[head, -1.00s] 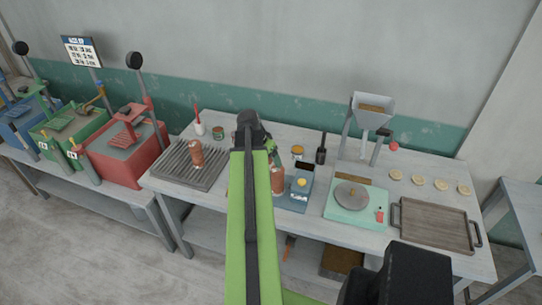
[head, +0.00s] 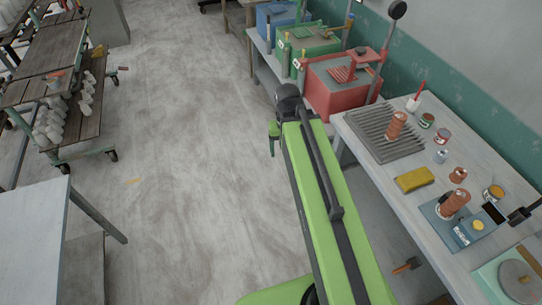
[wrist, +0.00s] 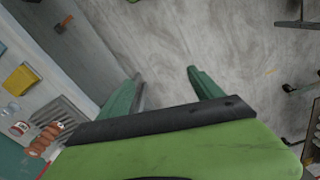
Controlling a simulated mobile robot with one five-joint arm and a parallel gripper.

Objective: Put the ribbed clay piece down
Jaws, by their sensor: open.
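A reddish-brown clay piece (head: 396,125) stands upright on the grey slatted rack on the bench. In the wrist view the clay piece (wrist: 44,141) shows rings along its side, at the lower left. A similar clay piece (head: 455,204) stands on the blue scale (head: 474,231); its surface detail is too small to tell. My gripper (head: 273,138) is out over the floor, left of the bench and mostly hidden behind my arm. In the wrist view my gripper (wrist: 166,82) has its green fingers wide apart with only floor between them.
The slatted rack (head: 372,133) lies near the bench's far end. A yellow sponge (head: 414,179), small jars and a small clay piece (head: 458,175) lie nearby. Red (head: 342,84), green and blue presses stand beyond. A shelf cart (head: 60,85) is far left. The floor between is clear.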

